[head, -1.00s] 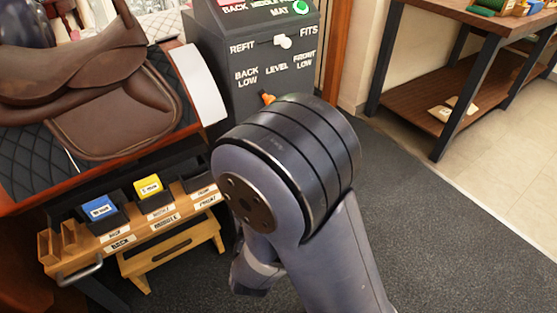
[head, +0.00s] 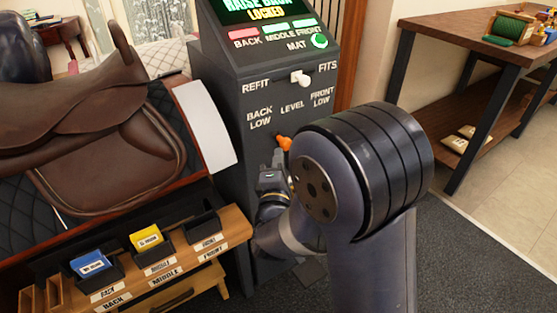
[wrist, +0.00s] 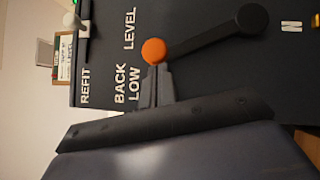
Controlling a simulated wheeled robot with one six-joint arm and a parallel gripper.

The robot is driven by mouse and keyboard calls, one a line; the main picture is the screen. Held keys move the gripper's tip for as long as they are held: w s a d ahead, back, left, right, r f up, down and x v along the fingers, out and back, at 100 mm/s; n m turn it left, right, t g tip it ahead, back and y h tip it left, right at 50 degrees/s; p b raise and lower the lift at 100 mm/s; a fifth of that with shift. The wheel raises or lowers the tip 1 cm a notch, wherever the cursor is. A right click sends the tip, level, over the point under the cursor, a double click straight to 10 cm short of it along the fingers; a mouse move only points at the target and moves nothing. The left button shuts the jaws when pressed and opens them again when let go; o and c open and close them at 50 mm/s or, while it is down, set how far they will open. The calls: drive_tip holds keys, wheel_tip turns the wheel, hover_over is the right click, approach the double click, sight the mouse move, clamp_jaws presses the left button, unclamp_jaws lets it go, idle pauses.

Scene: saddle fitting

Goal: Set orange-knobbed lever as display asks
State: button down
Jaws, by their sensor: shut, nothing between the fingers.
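The orange-knobbed lever's knob (head: 284,142) is on the dark console below the BACK LOW and LEVEL labels. In the wrist view the knob (wrist: 154,51) tops a black lever that slants from its pivot (wrist: 253,20) to between LEVEL and BACK LOW. My gripper (wrist: 153,74) is shut and empty, its tips right beside the knob on the BACK LOW side; I cannot tell if they touch it. In the head view my gripper (head: 279,158) is just below the knob, partly hidden by my arm.
A white-knobbed switch (head: 301,78) sits between REFIT and FITS, above the level labels. A brown saddle (head: 100,125) and a wooden rack (head: 233,228) with labelled bins stand at left. A workbench (head: 450,30) stands at right, with open floor before it.

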drive_tip(key=shift+w+d+r+m+p, duration=0.25)
drive_tip(key=shift+r+m+p, duration=0.1)
drive_tip(key=shift+p, duration=0.25)
drive_tip(key=shift+d+g, duration=0.1)
drive_tip(key=shift+g, duration=0.2)
drive_tip(key=w+d+r+m+g+p, duration=0.2)
drive_tip(key=w+d+m+g+p, duration=0.2)
drive_tip(key=w+d+m+p, duration=0.2)
drive_tip(key=shift+w+d+r+g+y+p, duration=0.35)
drive_tip(key=shift+d+p, duration=0.6)
drive_tip(key=shift+d, duration=0.95)
